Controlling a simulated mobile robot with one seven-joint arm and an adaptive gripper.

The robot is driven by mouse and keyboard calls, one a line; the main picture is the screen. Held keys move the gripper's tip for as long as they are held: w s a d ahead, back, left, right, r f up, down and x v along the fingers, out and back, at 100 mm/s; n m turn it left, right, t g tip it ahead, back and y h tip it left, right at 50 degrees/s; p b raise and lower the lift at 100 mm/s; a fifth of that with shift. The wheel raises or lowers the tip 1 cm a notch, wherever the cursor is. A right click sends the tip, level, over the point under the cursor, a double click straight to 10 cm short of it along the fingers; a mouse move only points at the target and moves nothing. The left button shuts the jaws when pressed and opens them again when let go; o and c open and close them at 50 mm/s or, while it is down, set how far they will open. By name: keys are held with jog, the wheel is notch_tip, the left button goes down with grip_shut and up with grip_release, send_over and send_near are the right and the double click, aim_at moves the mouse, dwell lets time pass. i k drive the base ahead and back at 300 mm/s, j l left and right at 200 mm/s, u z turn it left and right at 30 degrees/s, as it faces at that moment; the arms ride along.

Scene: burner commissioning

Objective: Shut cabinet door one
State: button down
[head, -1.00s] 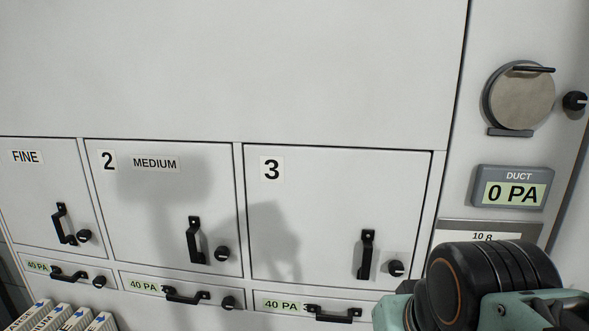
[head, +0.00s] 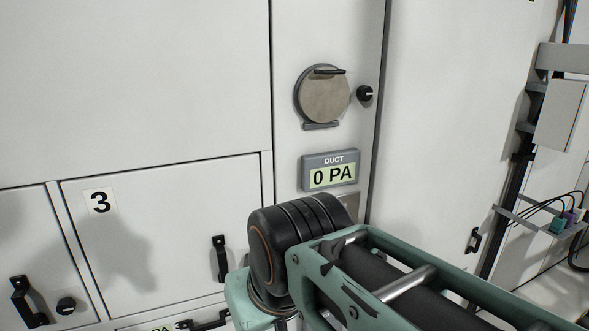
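Cabinet door one is outside the present head view. The door marked 3 (head: 150,225) shows at the lower left with a black handle (head: 221,260), and looks flush with the cabinet front. The right part of the door beside it (head: 25,225) shows at the left edge, with a black handle (head: 26,300) and a round knob (head: 67,306); it also looks flush. My arm crosses the lower middle and right of the view. My gripper is not in view.
A round metal cover (head: 323,95) and a knob (head: 365,93) sit above a duct display (head: 331,172) reading 0 PA. A large white panel (head: 450,110) with a black latch (head: 474,240) stands to the right. Cables (head: 560,212) and a grey box (head: 559,115) are at the far right.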

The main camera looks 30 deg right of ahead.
aim_at(454, 77)
jog(key=l+z, duration=0.2)
jog(key=z, duration=0.15)
jog(key=l+z, duration=0.2)
jog(key=z, duration=0.15)
jog(key=i+l+z, duration=0.15)
jog(key=l, duration=0.2)
jog(key=l+z, duration=0.2)
jog(key=i+l, duration=0.15)
jog(key=l, duration=0.3)
jog(key=i+l+z, duration=0.1)
jog(key=l, duration=0.3)
jog(key=i+l, duration=0.2)
jog(key=l, duration=0.25)
jog(key=i+l+z, duration=0.1)
jog(key=l, duration=0.3)
jog(key=i+l, duration=0.25)
jog(key=l, duration=0.15)
jog(key=z, duration=0.05)
